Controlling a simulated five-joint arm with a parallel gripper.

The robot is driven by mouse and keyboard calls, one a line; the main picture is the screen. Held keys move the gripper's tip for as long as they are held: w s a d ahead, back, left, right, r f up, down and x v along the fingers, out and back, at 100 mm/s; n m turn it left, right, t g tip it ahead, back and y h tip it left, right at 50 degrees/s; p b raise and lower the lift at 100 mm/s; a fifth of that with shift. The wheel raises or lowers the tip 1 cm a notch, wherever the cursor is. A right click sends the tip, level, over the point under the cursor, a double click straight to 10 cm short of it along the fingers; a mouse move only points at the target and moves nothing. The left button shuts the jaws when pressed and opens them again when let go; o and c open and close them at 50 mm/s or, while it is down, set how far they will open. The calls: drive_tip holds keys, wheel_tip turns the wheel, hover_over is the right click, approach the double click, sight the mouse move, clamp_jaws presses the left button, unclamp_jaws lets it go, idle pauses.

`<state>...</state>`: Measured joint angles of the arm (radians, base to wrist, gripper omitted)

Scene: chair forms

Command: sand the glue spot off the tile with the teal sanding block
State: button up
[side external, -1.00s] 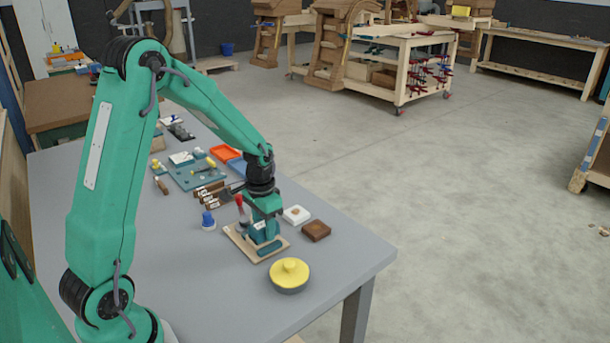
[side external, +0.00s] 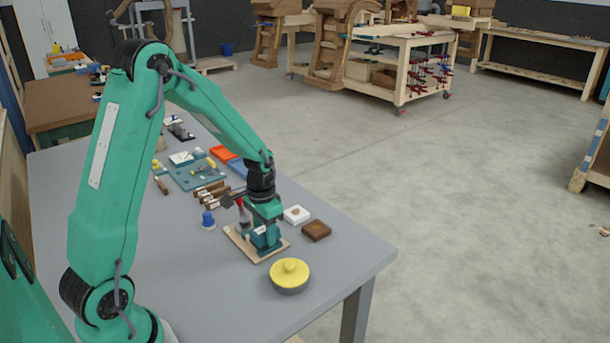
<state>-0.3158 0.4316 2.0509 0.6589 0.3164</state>
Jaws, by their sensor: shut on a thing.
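My gripper (side external: 266,243) points down over a light wooden board (side external: 240,240) near the front of the grey table. It is shut on the teal sanding block (side external: 270,250), which is low at the board's right end; the fingers hide much of it. I cannot tell whether the block still touches the board. The white tile (side external: 291,219) lies flat on the table just right of and behind the gripper. A small brown glue spot (side external: 296,211) shows on top of it. The gripper is apart from the tile.
A brown block (side external: 316,231) lies right of the tile near the table edge. A yellow-lidded round pot (side external: 289,273) stands in front. A red-handled tool stands on the board beside the gripper. A blue-topped item (side external: 208,220) and several brown-handled tools lie left.

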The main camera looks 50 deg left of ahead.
drive_tip(key=shift+r, duration=4.1)
drive_tip(key=shift+n, duration=0.3)
drive_tip(key=n, duration=1.2)
drive_tip(key=shift+f+n, duration=0.1)
drive_tip(key=shift+n, duration=0.2)
drive_tip(key=n, duration=0.4)
drive_tip(key=shift+n, duration=0.4)
drive_tip(key=shift+f, duration=0.1)
